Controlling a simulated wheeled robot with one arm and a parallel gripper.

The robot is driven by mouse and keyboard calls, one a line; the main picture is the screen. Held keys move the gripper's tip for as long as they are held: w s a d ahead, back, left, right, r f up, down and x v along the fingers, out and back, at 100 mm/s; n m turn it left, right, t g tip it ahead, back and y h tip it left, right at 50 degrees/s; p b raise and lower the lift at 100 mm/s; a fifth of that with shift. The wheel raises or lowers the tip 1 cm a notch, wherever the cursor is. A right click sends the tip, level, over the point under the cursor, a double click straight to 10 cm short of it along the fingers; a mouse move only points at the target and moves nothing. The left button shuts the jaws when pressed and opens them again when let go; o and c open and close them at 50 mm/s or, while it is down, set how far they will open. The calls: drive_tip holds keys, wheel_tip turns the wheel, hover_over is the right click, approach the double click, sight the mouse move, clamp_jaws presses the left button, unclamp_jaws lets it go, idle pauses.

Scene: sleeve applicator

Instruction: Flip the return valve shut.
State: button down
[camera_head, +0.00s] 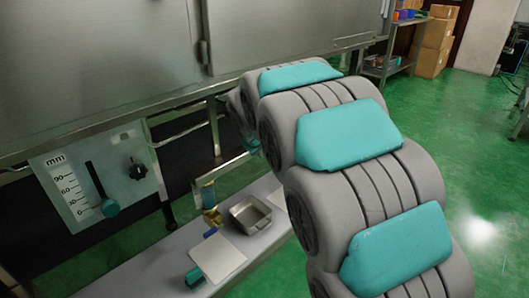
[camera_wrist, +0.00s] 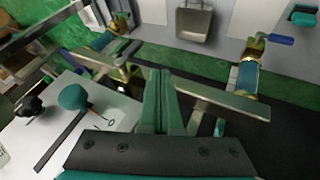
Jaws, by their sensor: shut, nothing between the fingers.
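Two brass valves on blue pipe stubs show in the wrist view. The right valve (camera_wrist: 250,62) has a blue lever (camera_wrist: 281,39) pointing sideways to the right, across its pipe. The left valve (camera_wrist: 119,24) stands near the scale panel, and its lever is hard to make out. The head view shows one brass valve (camera_head: 211,215) with a blue piece in front of it; my arm hides the area to its right. Which valve is the return valve is not marked. My gripper (camera_wrist: 160,80) is shut and empty, between the two valves and apart from both.
A scale panel (camera_head: 83,175) carries a teal slider knob (camera_head: 110,208) and a black knob (camera_head: 137,170). A metal tray (camera_head: 250,214) and a pale plate (camera_head: 217,258) rest on the shelf. A metal bar (camera_wrist: 225,100) runs beside my fingers. Open green floor lies right.

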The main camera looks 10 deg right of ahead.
drive_tip(key=w+d+f+p, duration=0.1)
drive_tip(key=w+d+f, duration=0.3)
drive_tip(key=w+f, duration=0.2)
drive_tip(key=shift+w+d+f, duration=0.3)
drive_tip(key=shift+w+f, duration=0.05)
drive_tip(key=shift+w, duration=0.3)
drive_tip(key=shift+f+b, duration=0.25)
drive_tip(key=shift+b, duration=0.3)
